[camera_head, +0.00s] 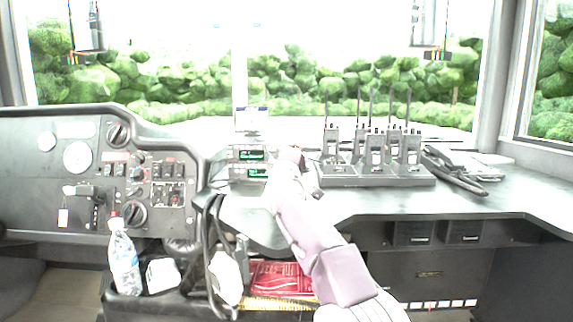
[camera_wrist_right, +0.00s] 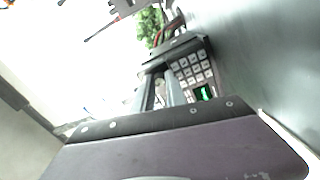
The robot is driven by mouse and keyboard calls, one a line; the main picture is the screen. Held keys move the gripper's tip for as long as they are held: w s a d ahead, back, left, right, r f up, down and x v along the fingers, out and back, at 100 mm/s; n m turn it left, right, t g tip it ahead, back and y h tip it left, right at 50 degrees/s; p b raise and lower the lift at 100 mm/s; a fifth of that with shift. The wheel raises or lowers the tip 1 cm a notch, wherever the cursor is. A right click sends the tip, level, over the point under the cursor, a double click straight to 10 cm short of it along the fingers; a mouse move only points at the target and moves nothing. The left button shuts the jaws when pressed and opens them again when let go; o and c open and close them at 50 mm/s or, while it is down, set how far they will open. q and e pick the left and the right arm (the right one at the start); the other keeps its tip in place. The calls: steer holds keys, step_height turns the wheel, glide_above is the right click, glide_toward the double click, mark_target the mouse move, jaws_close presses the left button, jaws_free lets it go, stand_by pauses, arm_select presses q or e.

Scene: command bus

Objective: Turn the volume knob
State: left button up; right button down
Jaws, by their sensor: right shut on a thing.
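Two stacked radio units with green displays (camera_head: 248,163) stand on the dark console left of the handheld radios. In the right wrist view the radio (camera_wrist_right: 195,66) shows a keypad and a green display. My right gripper (camera_head: 291,157) is at the right side of the radio units. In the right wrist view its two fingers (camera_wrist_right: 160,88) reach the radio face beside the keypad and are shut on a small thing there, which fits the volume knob. The knob itself is hidden between the fingers. My left gripper is not in view.
Several handheld radios with antennas stand in a charger dock (camera_head: 375,178) close right of my arm. A corded handset (camera_head: 455,170) lies farther right. The dashboard (camera_head: 60,150) is at left. A water bottle (camera_head: 123,260) and red packet (camera_head: 280,280) are below.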

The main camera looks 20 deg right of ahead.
steer(key=shift+f+m, duration=0.15)
steer(key=shift+m, duration=0.45)
steer(key=c, duration=1.6)
jaws_free()
steer(key=shift+s+a+b, duration=0.1)
steer(key=shift+s+b, duration=0.25)
steer(key=shift+b, duration=0.1)
steer(key=b+v, duration=0.3)
steer(key=v, duration=0.4)
steer(key=shift+s+a, duration=0.15)
steer(key=shift+s, duration=0.1)
steer(key=shift+s+a, duration=0.1)
steer(key=shift+s, duration=0.35)
